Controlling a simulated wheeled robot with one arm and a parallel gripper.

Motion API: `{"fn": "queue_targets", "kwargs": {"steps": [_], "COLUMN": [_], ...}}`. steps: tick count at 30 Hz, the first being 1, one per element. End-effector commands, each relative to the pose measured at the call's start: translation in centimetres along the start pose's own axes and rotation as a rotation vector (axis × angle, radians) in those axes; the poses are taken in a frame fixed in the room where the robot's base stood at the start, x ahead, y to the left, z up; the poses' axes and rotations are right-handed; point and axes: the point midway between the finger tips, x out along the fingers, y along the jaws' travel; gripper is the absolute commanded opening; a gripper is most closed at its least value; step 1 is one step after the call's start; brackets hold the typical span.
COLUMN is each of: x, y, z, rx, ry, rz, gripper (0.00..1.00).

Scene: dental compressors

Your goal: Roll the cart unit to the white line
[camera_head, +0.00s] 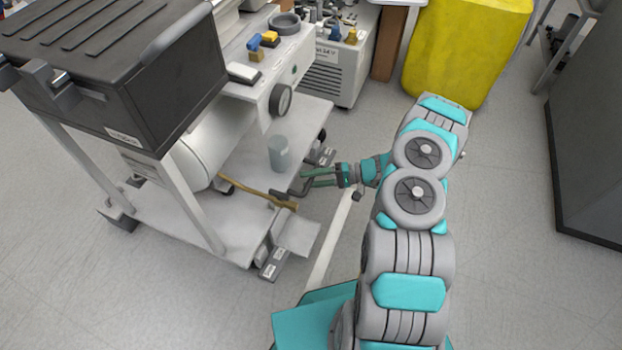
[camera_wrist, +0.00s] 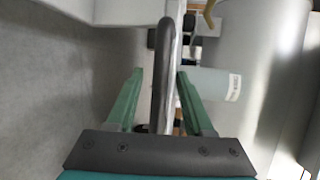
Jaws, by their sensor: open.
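The cart unit (camera_head: 140,210) is a white-framed trolley with a black ribbed case (camera_head: 120,60) on top and a pale tank (camera_head: 205,145) below. The white line (camera_head: 334,235) runs along the floor just right of the cart, partly hidden by my arm. My gripper (camera_head: 306,179) is at the cart's right side, by a dark grey handle bar (camera_head: 284,193). In the wrist view, the green fingers of my gripper (camera_wrist: 160,76) are apart, with the curved bar (camera_wrist: 164,95) between them. A gap shows on both sides of the bar.
A grey cup (camera_head: 278,153) stands on the cart's lower shelf near my gripper. A white machine (camera_head: 335,75) stands behind the cart. A yellow bin (camera_head: 465,45) is at the back, and a dark grey cabinet (camera_head: 590,130) at the right. Floor between line and cabinet is clear beyond my arm.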

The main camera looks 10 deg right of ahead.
Motion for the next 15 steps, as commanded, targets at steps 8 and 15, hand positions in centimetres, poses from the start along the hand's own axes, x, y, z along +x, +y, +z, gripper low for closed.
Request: {"fn": "queue_targets", "kwargs": {"steps": [8, 15], "x": [-0.02, -0.03], "y": [0.0, 0.02], "z": [-0.01, -0.01], "rx": [0.0, 0.0], "ry": [0.0, 0.0], "rz": [0.001, 0.001], "gripper": [0.4, 0.13]}}
